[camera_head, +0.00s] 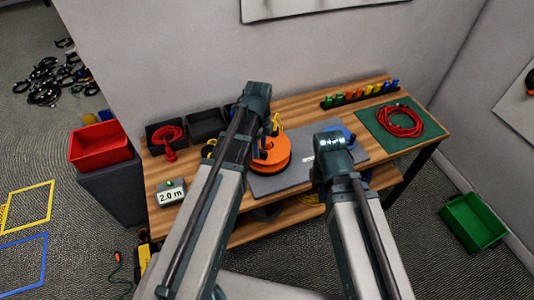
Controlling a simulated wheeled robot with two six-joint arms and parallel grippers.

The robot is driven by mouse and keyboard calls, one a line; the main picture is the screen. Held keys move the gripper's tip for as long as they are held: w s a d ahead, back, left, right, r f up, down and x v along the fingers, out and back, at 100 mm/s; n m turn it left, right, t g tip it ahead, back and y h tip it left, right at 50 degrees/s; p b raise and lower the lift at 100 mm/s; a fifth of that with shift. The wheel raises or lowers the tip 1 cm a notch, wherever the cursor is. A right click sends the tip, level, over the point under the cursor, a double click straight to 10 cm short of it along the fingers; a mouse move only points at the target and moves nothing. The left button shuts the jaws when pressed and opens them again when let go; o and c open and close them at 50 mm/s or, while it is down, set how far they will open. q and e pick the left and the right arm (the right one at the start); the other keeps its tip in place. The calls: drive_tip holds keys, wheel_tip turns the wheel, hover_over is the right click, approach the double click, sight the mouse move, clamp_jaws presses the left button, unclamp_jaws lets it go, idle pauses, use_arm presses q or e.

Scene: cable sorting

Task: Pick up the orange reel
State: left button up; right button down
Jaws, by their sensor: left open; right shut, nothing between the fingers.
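The orange reel (272,155) lies on a grey mat (268,186) near the middle of the wooden table. My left arm passes in front of its left side. My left gripper (267,122) is open, just above and behind the reel, with its fingers partly hidden by my own wrist. I cannot tell whether it touches the reel. My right gripper (322,168) is shut and empty, to the right of the reel over the mat, mostly hidden by my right wrist. A blue thing (347,136), perhaps another reel, shows behind my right wrist.
Dark bins stand at the back left, one with a red cable (168,136). A length display (171,193) reads 2.0 m. A red cable coil (400,121) lies on a green mat (374,120). Coloured pieces (360,94) stand along the back. A red bin (100,146) is left of the table.

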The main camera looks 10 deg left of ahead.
use_arm(q)
wheel_tip(320, 180, down, 3)
drive_tip(key=shift+r+b, duration=0.2)
drive_tip(key=shift+b, duration=0.6)
drive_tip(key=shift+r, duration=0.1)
use_arm(e)
wheel_tip(320, 180, down, 2)
drive_tip(key=shift+f, duration=0.25)
use_arm(q)
clamp_jaws()
